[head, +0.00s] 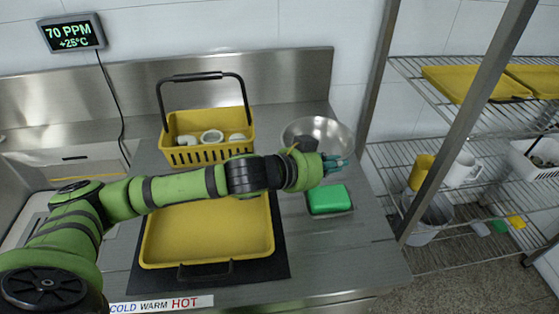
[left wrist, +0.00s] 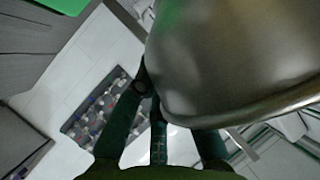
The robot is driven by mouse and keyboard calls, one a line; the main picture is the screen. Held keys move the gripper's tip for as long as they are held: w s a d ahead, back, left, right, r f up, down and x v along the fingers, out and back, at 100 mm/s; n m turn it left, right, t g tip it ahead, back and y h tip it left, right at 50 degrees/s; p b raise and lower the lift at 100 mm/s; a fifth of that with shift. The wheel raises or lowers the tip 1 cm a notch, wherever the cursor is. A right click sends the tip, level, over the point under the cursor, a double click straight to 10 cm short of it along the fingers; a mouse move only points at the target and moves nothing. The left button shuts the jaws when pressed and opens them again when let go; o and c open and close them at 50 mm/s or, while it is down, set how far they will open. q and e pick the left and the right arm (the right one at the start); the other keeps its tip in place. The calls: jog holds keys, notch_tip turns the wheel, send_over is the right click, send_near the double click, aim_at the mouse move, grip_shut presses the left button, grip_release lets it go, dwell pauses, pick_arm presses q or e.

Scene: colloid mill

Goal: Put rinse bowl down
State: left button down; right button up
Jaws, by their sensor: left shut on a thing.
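The rinse bowl (head: 328,130) is a round shiny metal bowl at the back right of the steel counter in the head view. My left gripper (head: 335,162) is at its near rim, with dark green fingers. In the left wrist view the bowl (left wrist: 225,60) fills the upper right, and the gripper fingers (left wrist: 148,95) are shut on its edge. I cannot tell whether the bowl's underside touches the counter. Part of the bowl is hidden behind my wrist. My right gripper is not in view.
A yellow basket (head: 181,155) with white cups stands left of the bowl. A yellow tray (head: 208,235) lies on a black mat in front. A green sponge (head: 329,199) lies near the counter's right edge. A wire rack (head: 455,135) stands to the right.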

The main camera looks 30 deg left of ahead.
aim_at(323, 153)
pick_arm(q)
jog(key=w+a+f, duration=0.1)
jog(key=w+f, duration=0.1)
jog(key=w, duration=0.1)
jog(key=w+a+p, duration=0.1)
jog(key=shift+w+a+f, duration=0.25)
jog(key=shift+a+f, duration=0.05)
jog(key=shift+f, duration=0.1)
jog(key=w+f, duration=0.1)
jog(key=w+a+f, duration=0.1)
jog(key=w+a, duration=0.1)
jog(key=shift+w+f+p, duration=0.4)
jog(key=shift+w+a+f, duration=0.15)
jog(key=shift+w+f, duration=0.15)
jog(key=shift+w, duration=0.1)
notch_tip(323, 153, down, 3)
jog(key=shift+f+p, duration=0.15)
jog(key=shift+p, duration=0.15)
jog(key=shift+f, duration=0.35)
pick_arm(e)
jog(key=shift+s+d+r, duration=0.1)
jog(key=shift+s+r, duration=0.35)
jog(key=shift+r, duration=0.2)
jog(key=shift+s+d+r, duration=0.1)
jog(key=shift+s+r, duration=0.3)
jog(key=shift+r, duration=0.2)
